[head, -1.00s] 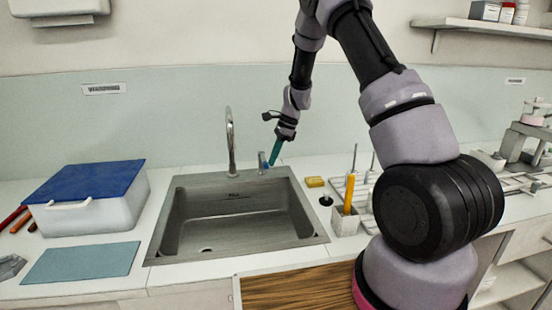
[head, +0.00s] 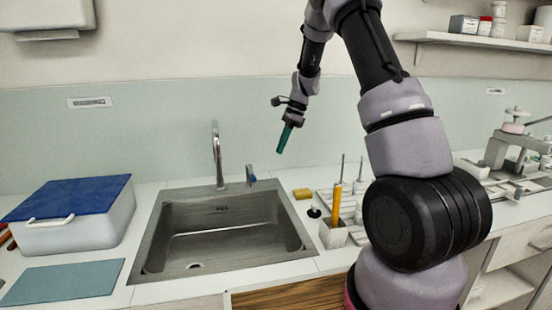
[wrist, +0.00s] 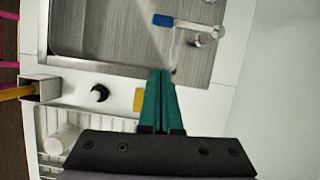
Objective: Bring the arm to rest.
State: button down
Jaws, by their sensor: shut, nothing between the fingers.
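My gripper (head: 284,139) has teal fingers and hangs above the counter behind the sink's right rear corner, apart from everything. In the wrist view my gripper (wrist: 162,76) shows its two teal fingers shut together with nothing between them. The arm bends down from the upper right of the head view. The tap (head: 217,155) and its blue-tipped lever (head: 250,175) stand below and to the left of the gripper. The blue tip also shows in the wrist view (wrist: 162,20), just beyond the fingertips.
The sink (head: 225,238) lies below left. A yellow sponge (head: 302,194), a black-knobbed stopper (head: 314,212) and a holder (head: 333,235) with a yellow-handled tool (head: 336,206) stand at its right. A blue-lidded box (head: 75,222) is at left. A shelf (head: 480,42) hangs upper right. Air around the gripper is clear.

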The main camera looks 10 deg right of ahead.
jog(key=s+r+n+t, duration=0.2)
jog(key=s+r+n, duration=0.1)
jog(key=s+r, duration=0.5)
jog(key=s+r+n+t, duration=0.1)
jog(key=s+r+n, duration=0.2)
jog(key=s+r, duration=0.5)
jog(key=s+d+r+n+t+h, duration=0.1)
jog(key=s+r+n+t, duration=0.1)
jog(key=s, duration=0.6)
jog(key=s+d+r+n+t+h, duration=0.1)
jog(key=s+r+n, duration=0.3)
jog(key=s, duration=0.4)
jog(key=shift+s+r+n+t, duration=0.3)
jog(key=shift+r+n+t, duration=0.1)
jog(key=shift+t, duration=0.4)
